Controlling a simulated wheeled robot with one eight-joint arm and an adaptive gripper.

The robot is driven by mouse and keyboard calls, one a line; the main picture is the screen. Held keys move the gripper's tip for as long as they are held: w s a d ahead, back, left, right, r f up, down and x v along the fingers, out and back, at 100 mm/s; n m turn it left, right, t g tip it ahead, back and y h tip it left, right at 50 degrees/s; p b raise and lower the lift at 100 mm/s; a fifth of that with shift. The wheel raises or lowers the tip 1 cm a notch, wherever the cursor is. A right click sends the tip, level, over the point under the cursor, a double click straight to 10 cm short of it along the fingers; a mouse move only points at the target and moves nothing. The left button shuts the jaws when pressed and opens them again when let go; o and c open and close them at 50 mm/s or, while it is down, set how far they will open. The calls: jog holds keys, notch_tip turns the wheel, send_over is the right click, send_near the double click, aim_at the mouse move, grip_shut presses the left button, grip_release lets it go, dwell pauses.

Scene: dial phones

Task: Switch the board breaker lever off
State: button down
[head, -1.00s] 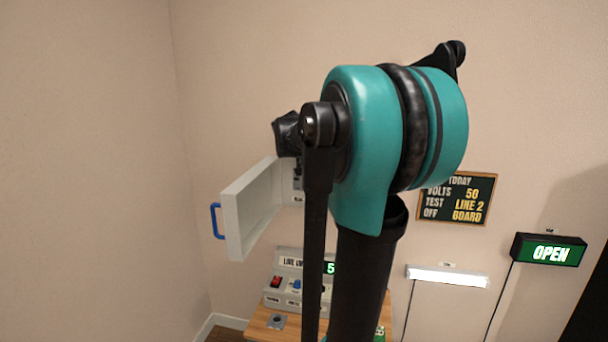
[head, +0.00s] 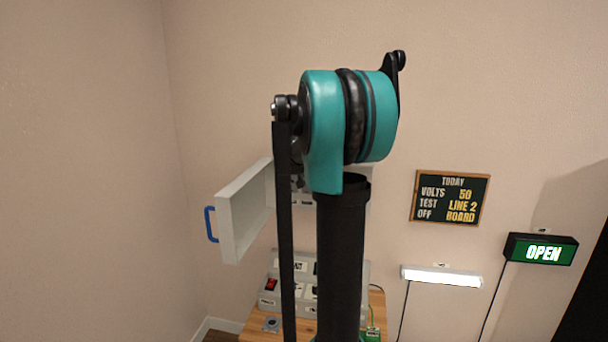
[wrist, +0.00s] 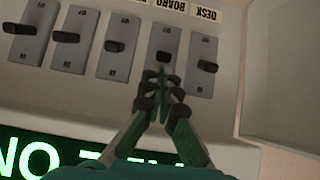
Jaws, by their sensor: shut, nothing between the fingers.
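In the wrist view a pale panel holds a row of grey switch plates with dark levers. The board breaker lever (wrist: 163,57) is on the plate by the "BOARD" label, second from the right. My gripper (wrist: 162,75) is shut and empty, its fingertips over the lower part of that plate, just below the lever. Whether they touch the lever, I cannot tell. The small marks on the plates are too blurred to read surely. In the head view my arm hides the gripper and most of the breaker box.
The desk lever (wrist: 207,66) is close on the right, another lever (wrist: 115,46) on the left. A green lit display (wrist: 60,155) runs below. The box's open door (head: 246,212) with a blue handle (head: 210,224) stands out at left.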

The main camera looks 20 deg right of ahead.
jog(key=shift+s+a+f+t+h, duration=0.2)
jog(key=shift+s+f+t+h, duration=0.15)
jog(key=shift+t, duration=0.35)
dwell(0.5)
jog(key=shift+s+a+f+t+h, duration=0.25)
jog(key=shift+f+t+h, duration=0.2)
jog(key=shift+f+t, duration=0.15)
jog(key=shift+s+a+f+t+h, duration=0.1)
jog(key=shift+s+f+t+h, duration=0.1)
jog(key=shift+f+t+h, duration=0.3)
jog(key=shift+s, duration=0.1)
